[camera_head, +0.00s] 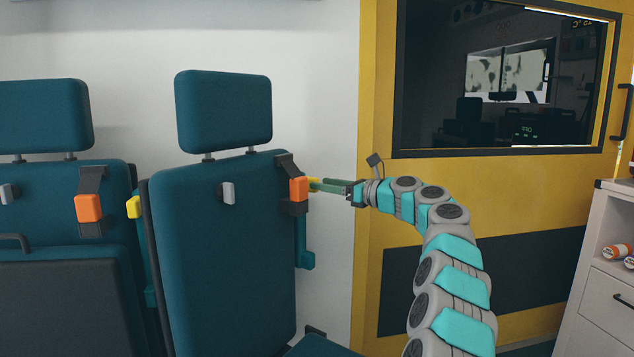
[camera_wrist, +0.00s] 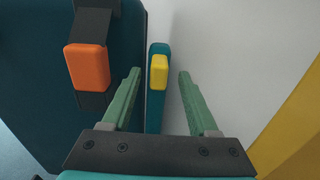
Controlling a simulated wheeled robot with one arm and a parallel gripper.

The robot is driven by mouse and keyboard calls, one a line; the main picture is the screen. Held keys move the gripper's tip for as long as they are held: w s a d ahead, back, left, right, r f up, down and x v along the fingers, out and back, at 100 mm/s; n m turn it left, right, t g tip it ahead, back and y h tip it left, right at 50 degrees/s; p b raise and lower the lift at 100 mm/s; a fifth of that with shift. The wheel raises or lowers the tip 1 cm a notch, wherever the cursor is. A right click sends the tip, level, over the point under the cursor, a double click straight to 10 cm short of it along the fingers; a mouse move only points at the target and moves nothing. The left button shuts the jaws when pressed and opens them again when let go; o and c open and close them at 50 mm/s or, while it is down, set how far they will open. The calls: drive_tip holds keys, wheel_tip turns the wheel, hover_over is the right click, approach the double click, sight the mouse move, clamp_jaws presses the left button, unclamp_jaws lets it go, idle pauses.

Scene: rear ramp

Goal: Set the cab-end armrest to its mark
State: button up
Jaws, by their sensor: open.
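The cab-end armrest (camera_head: 303,240) is a teal bar on the right side of the nearer seat, beside the yellow wall. It stands upright along the backrest, and a yellow piece (camera_wrist: 159,72) sits near its top end. My gripper (camera_head: 322,185) reaches in from the right at that height. In the wrist view my gripper (camera_wrist: 160,78) is open, with one green finger on each side of the armrest (camera_wrist: 155,115). Gaps show between the fingers and the armrest. The orange buckle partly hides its upper part in the head view. I cannot make out a mark.
An orange buckle (camera_head: 299,189) on a dark strap hangs just left of the armrest, close to my left finger. A second teal seat (camera_head: 60,215) stands to the left. A yellow wall with a window (camera_head: 500,75) and a white drawer cabinet (camera_head: 608,290) are on the right.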

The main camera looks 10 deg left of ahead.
drive_tip(key=x, duration=0.3)
drive_tip(key=shift+s+r, duration=0.1)
idle(0.3)
clamp_jaws()
idle(1.2)
